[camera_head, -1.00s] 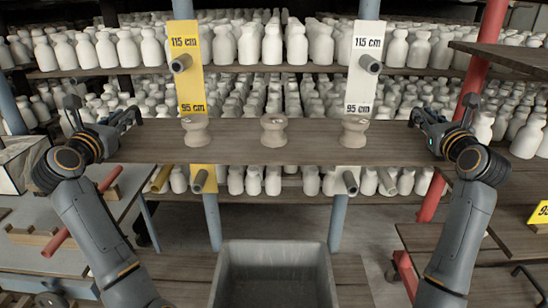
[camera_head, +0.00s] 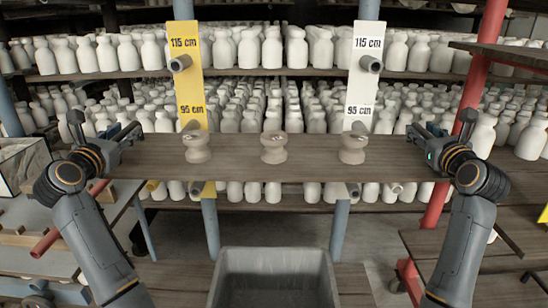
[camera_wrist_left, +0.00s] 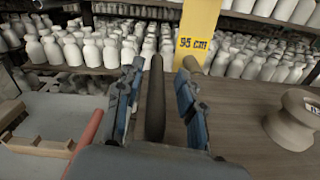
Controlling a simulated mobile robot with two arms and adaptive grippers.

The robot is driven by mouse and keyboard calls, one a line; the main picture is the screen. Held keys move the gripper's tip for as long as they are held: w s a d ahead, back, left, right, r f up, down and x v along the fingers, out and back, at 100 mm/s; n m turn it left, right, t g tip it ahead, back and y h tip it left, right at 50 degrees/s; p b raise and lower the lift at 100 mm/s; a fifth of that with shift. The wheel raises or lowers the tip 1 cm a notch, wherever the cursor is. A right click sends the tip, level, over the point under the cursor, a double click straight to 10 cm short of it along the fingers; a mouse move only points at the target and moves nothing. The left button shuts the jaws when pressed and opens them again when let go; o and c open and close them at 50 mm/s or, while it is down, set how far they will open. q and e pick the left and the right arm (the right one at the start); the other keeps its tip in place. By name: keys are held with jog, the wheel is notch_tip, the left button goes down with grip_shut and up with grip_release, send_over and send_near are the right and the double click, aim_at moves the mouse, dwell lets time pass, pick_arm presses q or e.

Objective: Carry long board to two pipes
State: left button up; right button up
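The long board (camera_head: 315,170) is a brown plank held level in the air, with three clay pots upright on it: left (camera_head: 197,147), middle (camera_head: 274,147) and right (camera_head: 352,147). My left gripper (camera_head: 128,132) is at its left end and my right gripper (camera_head: 420,132) at its right end. In the left wrist view my left fingers (camera_wrist_left: 160,95) stand apart beside the board (camera_wrist_left: 250,130); how they hold it is unclear. Two upper pipes, left (camera_head: 180,63) and right (camera_head: 371,64), stick out beyond the board. Lower pipe ends are mostly hidden behind it.
A yellow sign (camera_head: 185,90) and a white sign (camera_head: 363,88), both marked 115 cm and 95 cm, hang on blue posts. Shelves of white bottles (camera_head: 270,50) fill the back. A grey bin (camera_head: 273,252) stands below. A red post (camera_head: 485,60) rises at the right.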

pick_arm(q)
jog(key=shift+a, duration=0.15)
pick_arm(e)
jog(key=shift+d, duration=0.1)
pick_arm(q)
jog(key=shift+s, duration=0.2)
pick_arm(e)
jog(key=shift+s, duration=0.1)
pick_arm(q)
jog(key=s, duration=1.1)
jog(key=shift+s+a, duration=0.15)
jog(key=shift+s, duration=0.1)
pick_arm(e)
jog(key=s, duration=1.1)
jog(key=shift+s, duration=0.4)
